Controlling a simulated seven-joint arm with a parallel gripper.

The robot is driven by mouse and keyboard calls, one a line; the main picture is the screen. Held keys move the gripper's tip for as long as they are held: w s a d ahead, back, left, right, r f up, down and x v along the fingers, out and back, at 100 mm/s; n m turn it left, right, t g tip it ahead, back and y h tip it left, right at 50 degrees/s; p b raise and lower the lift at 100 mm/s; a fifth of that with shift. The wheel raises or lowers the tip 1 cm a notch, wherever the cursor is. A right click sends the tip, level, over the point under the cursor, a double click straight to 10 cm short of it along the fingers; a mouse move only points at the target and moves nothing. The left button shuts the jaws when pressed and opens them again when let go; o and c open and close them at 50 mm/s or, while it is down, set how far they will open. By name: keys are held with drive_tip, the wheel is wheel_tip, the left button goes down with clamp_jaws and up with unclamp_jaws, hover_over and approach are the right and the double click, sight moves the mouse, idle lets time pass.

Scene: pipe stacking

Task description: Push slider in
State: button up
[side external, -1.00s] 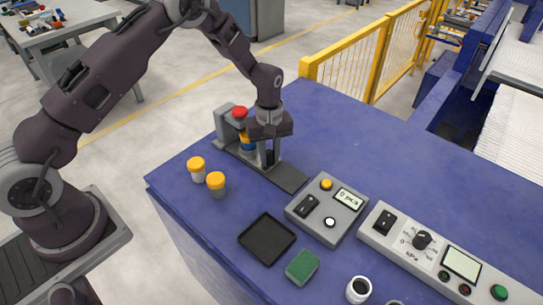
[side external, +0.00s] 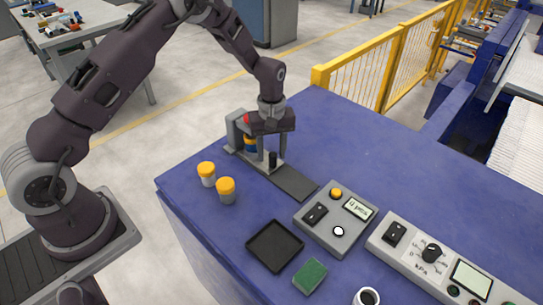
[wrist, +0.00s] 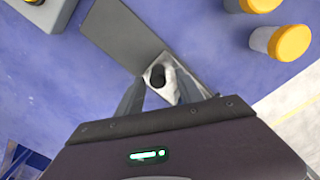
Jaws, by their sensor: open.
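The slider is a light metal plate (wrist: 161,68) with a black knob (side external: 272,160) on a dark grey rail (side external: 294,183). The knob also shows in the wrist view (wrist: 158,77). A grey fixture (side external: 233,132) stands at the rail's far left end, holding stacked red, yellow and blue pieces (side external: 249,143), partly hidden by my gripper. My gripper (side external: 271,160) points down over the slider, open. In the wrist view its two fingers (wrist: 159,97) lie to either side of the knob's near side. Contact with the knob cannot be told.
Two yellow-capped jars (side external: 226,190) stand left of the rail. A black tray (side external: 275,246), a green block (side external: 310,275) and a grey control box (side external: 337,218) lie in front. A longer panel (side external: 440,262) is at the right. The blue bench behind the rail is clear.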

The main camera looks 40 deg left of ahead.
drive_tip(key=shift+r, duration=2.6)
drive_tip(key=s+d+r+m+t, duration=0.1)
drive_tip(key=s+r+m, duration=0.1)
drive_tip(key=s+r, duration=0.35)
drive_tip(key=s+r+m+t, duration=0.1)
drive_tip(key=s+r, duration=0.1)
drive_tip(key=r, duration=0.6)
drive_tip(key=s+d+r+m+t, duration=0.1)
drive_tip(key=s+r+m, duration=0.15)
drive_tip(key=r, duration=0.35)
drive_tip(key=s+r+m+t, duration=0.1)
drive_tip(key=s+r+m, duration=0.1)
drive_tip(key=s, duration=0.8)
drive_tip(key=s+d+r+m+t, duration=0.1)
drive_tip(key=s+r+m, duration=0.1)
drive_tip(key=s, duration=0.9)
drive_tip(key=shift+s+m+t, duration=0.2)
drive_tip(key=shift+m+t, duration=0.1)
drive_tip(key=shift+m, duration=0.55)
